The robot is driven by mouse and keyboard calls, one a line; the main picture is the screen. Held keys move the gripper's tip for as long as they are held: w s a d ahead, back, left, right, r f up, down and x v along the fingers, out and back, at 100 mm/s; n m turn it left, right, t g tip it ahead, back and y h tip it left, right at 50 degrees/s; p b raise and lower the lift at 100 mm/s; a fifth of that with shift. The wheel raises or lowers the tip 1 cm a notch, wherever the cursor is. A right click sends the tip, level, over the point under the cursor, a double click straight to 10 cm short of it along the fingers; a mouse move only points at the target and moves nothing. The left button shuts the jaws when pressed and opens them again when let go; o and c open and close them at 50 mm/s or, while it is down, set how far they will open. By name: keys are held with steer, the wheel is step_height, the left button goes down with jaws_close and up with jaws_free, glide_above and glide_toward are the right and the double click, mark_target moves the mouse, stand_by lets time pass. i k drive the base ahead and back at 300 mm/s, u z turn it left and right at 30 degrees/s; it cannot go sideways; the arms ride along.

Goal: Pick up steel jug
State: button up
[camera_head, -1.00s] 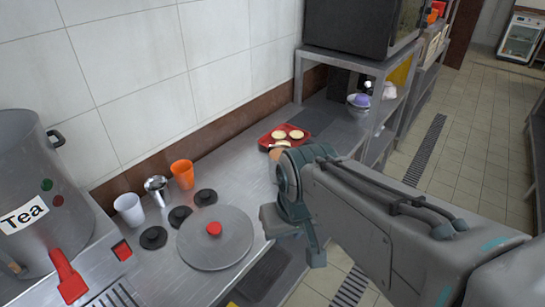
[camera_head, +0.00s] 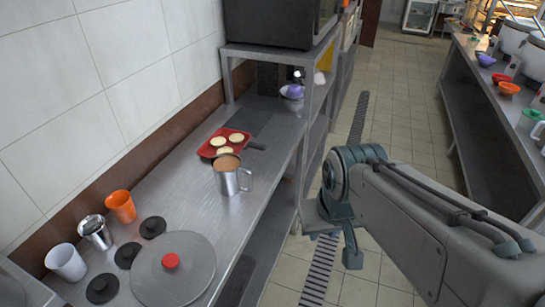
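A steel jug (camera_head: 231,181) with a side handle stands upright on the steel counter (camera_head: 205,205), with brown liquid showing at its top. Its handle points to the right. My gripper (camera_head: 336,228) is in front of the counter, to the right of the jug and apart from it. The gripper is seen mostly from behind and partly covered by my arm, so its opening is unclear. Nothing shows in it.
A red tray (camera_head: 205,151) with pale round pieces lies just behind the jug. A round lid (camera_head: 190,280), black knobs, an orange cup (camera_head: 121,206), a shiny steel cup (camera_head: 96,233) and a white cup (camera_head: 66,262) stand at left. A shelf (camera_head: 308,110) rises behind.

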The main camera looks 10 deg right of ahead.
mark_target(227, 169)
steer(key=z, duration=1)
steer(key=i, duration=1.05)
steer(key=u, duration=3.5)
